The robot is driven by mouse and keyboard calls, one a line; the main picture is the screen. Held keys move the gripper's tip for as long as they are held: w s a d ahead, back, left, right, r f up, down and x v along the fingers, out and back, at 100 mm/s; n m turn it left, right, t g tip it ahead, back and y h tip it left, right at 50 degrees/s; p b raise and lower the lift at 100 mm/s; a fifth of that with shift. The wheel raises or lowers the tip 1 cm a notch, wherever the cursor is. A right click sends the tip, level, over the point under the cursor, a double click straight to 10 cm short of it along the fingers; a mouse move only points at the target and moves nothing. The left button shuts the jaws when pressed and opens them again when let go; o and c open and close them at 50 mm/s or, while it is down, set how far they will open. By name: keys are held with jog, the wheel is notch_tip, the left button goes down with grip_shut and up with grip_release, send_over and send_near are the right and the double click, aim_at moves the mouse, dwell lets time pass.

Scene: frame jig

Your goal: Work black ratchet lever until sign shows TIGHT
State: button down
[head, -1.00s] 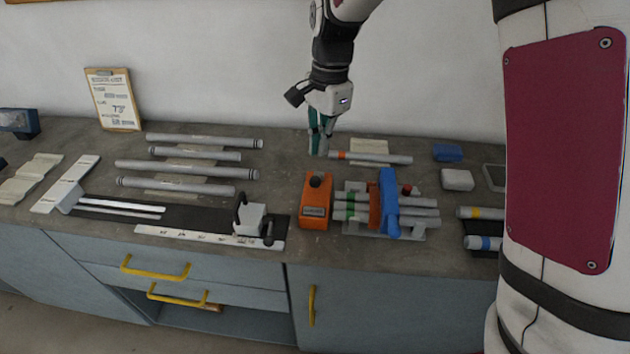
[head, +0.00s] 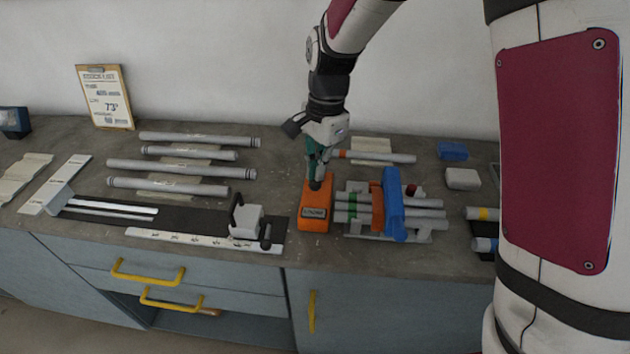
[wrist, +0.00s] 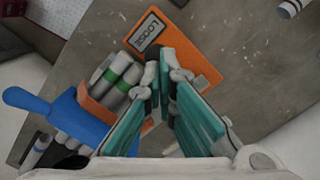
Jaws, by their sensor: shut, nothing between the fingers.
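The orange ratchet box (head: 314,215) stands on the bench just left of the clamped tubes. Its sign (wrist: 149,34) reads LOOSE in the wrist view. The black ratchet lever (head: 315,185) shows as a dark knob on top of the box. In the wrist view only a dark piece of the lever (wrist: 151,72) shows beside my fingers; the rest is hidden. My gripper (head: 317,177), with teal fingers, points down at the lever's top. In the wrist view my gripper (wrist: 170,66) is shut and empty, close by the lever; I cannot tell whether they touch.
The blue handle (head: 393,205) and an orange-brown bracket (head: 377,205) stand across the grey tubes to the right. A tube with an orange band (head: 380,157) lies behind. A black and white cutting stop (head: 246,219) stands to the left. Bare bench lies between it and the box.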

aim_at(319, 183)
jog(key=shift+f+b, duration=0.45)
jog(key=shift+f, duration=1.7)
jog(key=shift+w+d+r, duration=0.3)
jog(key=shift+w+d, duration=0.1)
jog(key=shift+d, duration=0.25)
jog(key=shift+w+d+r, duration=0.25)
jog(key=shift+w+d, duration=0.15)
jog(key=shift+d, duration=0.25)
notch_tip(319, 183, up, 12)
jog(key=d, duration=0.1)
jog(key=shift+w, duration=0.3)
